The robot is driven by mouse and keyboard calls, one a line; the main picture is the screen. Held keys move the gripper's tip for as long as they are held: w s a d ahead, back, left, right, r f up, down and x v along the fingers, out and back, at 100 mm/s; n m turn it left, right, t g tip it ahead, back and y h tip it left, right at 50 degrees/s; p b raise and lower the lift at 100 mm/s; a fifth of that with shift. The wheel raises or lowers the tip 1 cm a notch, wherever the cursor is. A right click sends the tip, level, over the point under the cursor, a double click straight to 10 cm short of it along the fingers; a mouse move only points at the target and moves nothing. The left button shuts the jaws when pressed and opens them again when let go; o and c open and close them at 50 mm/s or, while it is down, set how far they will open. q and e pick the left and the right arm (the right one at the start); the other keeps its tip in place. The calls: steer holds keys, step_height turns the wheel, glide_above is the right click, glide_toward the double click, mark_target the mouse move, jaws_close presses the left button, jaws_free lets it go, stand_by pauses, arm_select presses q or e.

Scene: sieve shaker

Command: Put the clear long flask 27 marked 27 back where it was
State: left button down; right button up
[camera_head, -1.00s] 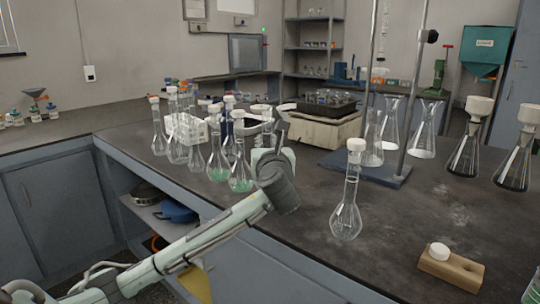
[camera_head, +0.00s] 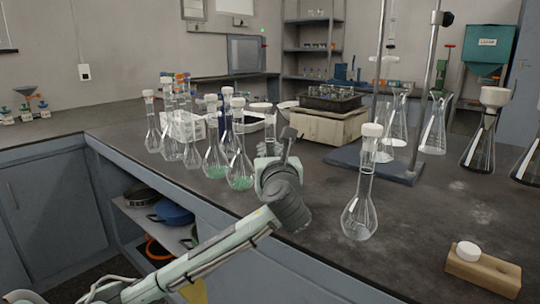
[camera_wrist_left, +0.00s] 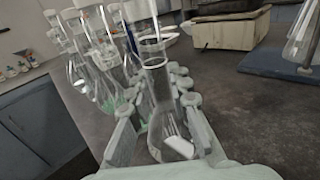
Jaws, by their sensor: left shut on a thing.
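My left gripper (camera_head: 272,152) is shut on a clear long-necked flask. In the left wrist view this flask (camera_wrist_left: 168,112) stands roughly upright between the two fingers, with a white patch low on its body; no number is readable. In the head view the gripper hides most of it, and a white stopper (camera_head: 262,107) shows above. The gripper is just right of a group of flasks at the bench's front edge. I cannot tell whether the held flask touches the bench. My right gripper is not in view.
Stoppered flasks with green contents (camera_head: 240,170) stand close to the left of my gripper. A lone clear flask (camera_head: 360,212) stands to the right. A wooden block (camera_head: 485,275) lies at the front right. Behind are a stand base (camera_head: 375,163) and a cream shaker (camera_head: 325,127).

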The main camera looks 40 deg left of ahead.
arm_select(q)
steer(key=c, duration=1.4)
jaws_free()
steer(key=shift+f, duration=0.1)
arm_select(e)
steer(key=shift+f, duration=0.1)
arm_select(q)
steer(key=shift+s+d, duration=0.1)
steer(key=v, duration=1.1)
steer(key=shift+s+d+p, duration=0.25)
steer(key=shift+s+p, duration=0.1)
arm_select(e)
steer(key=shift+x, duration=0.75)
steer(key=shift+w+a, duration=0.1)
